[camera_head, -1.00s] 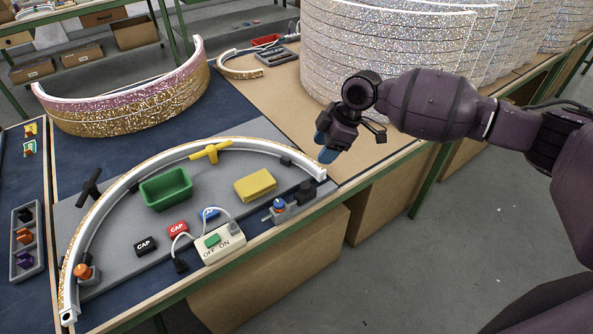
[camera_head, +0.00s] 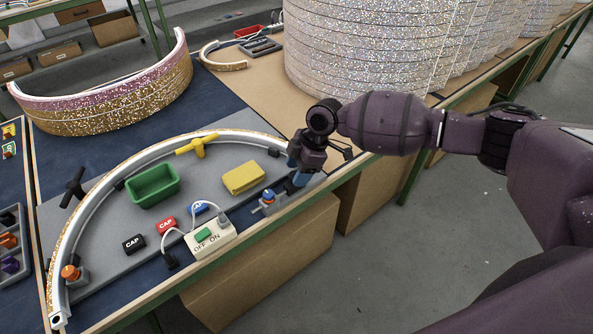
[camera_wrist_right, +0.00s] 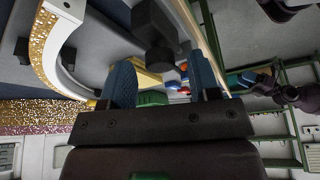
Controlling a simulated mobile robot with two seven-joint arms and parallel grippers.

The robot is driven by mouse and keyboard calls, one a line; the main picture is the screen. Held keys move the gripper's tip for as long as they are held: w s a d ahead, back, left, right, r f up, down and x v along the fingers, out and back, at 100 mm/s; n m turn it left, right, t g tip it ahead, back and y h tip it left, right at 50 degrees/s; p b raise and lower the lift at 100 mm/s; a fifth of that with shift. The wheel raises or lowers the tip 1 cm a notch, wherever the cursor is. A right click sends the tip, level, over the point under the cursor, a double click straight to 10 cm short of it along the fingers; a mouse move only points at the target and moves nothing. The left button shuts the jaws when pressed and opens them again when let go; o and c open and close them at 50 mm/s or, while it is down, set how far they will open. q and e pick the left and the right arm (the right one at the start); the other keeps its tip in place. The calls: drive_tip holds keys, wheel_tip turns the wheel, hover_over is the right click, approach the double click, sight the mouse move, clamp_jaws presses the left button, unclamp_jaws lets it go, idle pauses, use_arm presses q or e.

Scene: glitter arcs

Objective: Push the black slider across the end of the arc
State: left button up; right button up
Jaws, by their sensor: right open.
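The white arc with a glittery gold outer face (camera_head: 92,205) lies on the grey board. Its right end is beside my right gripper (camera_head: 297,181), whose blue fingers point down there. In the right wrist view the right gripper (camera_wrist_right: 163,80) is open, a blue finger at each side. A black block (camera_wrist_right: 157,35), which looks like the black slider, shows between and beyond the fingers; I cannot tell whether they touch it. The gripper mostly hides it in the head view. The arc (camera_wrist_right: 50,45) is at upper left there. A small purple arm (camera_wrist_right: 290,95) at its right edge looks like my left one.
On the board are a green bin (camera_head: 153,186), a yellow block (camera_head: 243,178), a yellow clamp (camera_head: 197,146), an orange knob (camera_head: 70,272), a blue-knobbed fixture (camera_head: 267,200) and an OFF/ON switch box (camera_head: 210,240). Tall glitter arcs (camera_head: 370,50) stand behind my right arm.

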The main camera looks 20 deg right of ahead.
drive_tip(key=shift+a+f, duration=0.15)
drive_tip(key=shift+f, duration=0.15)
drive_tip(key=shift+c, duration=0.2)
clamp_jaws()
drive_tip(key=b, duration=0.2)
hover_over(316, 176)
drive_tip(key=shift+s+a+f, duration=0.2)
drive_tip(key=shift+a, duration=0.25)
drive_tip(key=shift+w+d+r, duration=0.1)
drive_tip(key=shift+w+d, duration=0.05)
drive_tip(key=shift+d, duration=0.25)
drive_tip(key=shift+w+d+r, duration=0.1)
drive_tip(key=shift+r, duration=0.05)
drive_tip(key=shift+o, duration=0.2)
unclamp_jaws()
